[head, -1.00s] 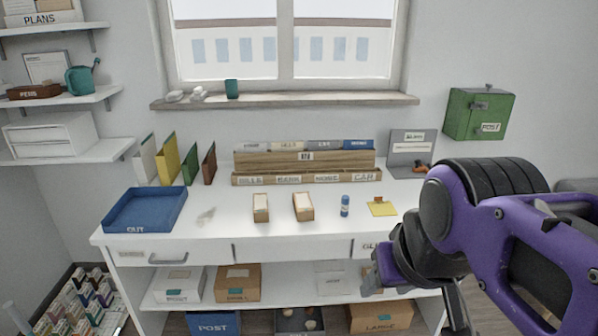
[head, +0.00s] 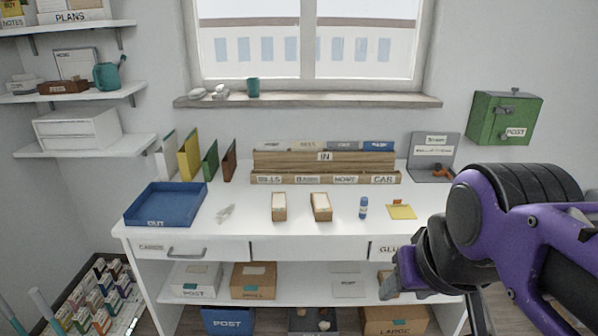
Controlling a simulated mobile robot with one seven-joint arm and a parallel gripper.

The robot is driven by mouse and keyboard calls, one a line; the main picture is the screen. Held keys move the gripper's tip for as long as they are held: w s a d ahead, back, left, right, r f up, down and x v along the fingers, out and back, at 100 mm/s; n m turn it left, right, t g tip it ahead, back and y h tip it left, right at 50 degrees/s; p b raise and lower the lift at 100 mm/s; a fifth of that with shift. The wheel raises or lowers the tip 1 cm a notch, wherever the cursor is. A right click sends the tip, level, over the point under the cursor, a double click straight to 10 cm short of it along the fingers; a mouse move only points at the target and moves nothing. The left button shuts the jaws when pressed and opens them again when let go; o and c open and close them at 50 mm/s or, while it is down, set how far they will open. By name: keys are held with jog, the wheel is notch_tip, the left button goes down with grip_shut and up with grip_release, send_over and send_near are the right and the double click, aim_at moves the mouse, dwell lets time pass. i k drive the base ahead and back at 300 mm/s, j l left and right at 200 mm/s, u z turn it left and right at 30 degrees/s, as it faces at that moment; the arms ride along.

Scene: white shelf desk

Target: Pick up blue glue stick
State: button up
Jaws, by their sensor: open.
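The blue glue stick (head: 363,208) stands upright on the white desktop, right of the middle. It has a blue body with a pale band. My gripper (head: 388,288) is in the lower right of the head view, low in front of the desk's front edge and apart from the glue stick. Its jaws are open, though the fingertips are small and partly hidden by my purple arm. I see nothing held in it.
On the white desk (head: 240,220), two card boxes (head: 320,207) stand left of the glue stick, and a yellow note pad (head: 401,212) lies to its right. A wooden sorter (head: 325,178) stands behind. A blue tray (head: 165,222) is at the left. A drawer front (head: 190,247) lies below the desktop.

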aim_at(364, 201)
jog(key=i+l, duration=0.15)
jog(key=i, duration=0.25)
jog(key=i+l, duration=0.1)
jog(key=i, duration=0.3)
